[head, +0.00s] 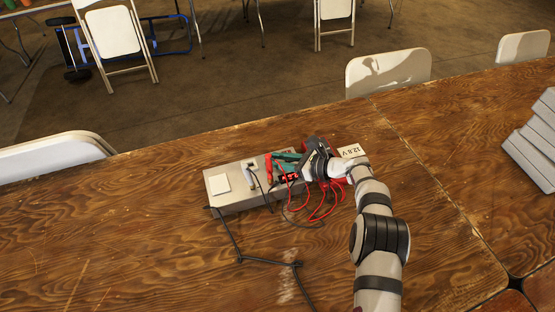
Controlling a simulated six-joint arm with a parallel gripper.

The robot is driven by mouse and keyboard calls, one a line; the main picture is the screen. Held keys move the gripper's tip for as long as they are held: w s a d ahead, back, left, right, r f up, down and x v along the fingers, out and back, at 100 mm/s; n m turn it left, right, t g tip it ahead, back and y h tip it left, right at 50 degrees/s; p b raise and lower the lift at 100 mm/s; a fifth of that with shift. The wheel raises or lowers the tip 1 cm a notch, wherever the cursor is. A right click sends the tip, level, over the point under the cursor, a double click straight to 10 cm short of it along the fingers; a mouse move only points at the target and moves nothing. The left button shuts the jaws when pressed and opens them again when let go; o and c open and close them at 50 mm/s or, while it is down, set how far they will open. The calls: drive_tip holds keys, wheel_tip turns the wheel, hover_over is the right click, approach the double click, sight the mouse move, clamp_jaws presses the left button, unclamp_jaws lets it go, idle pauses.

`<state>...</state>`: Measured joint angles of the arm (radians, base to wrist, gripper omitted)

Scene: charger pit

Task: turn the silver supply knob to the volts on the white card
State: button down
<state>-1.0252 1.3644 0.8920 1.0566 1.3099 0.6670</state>
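The white card (350,151) stands or lies just behind and right of my wrist; its print looks like 12.6 V or 12.8 V, too small to be sure. A red unit, perhaps the supply, shows only in part around my gripper (309,163). The silver knob cannot be made out; my gripper and wrist cover that area. My gripper is dark, at the right end of the equipment, and its fingers are too small and hidden to tell whether they are open or shut.
A grey box (217,202) with a white plate (219,184) lies left of my gripper. Red wires (318,213) loop in front, and a black cable (238,247) runs toward the front edge. The left and front tabletop (120,240) is mostly clear.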

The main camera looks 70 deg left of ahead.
drive_tip(key=c, duration=0.9)
unclamp_jaws()
drive_tip(key=shift+c, duration=0.2)
drive_tip(key=v, duration=1.5)
drive_tip(key=shift+w+d+r, duration=0.2)
drive_tip(key=shift+r, duration=0.05)
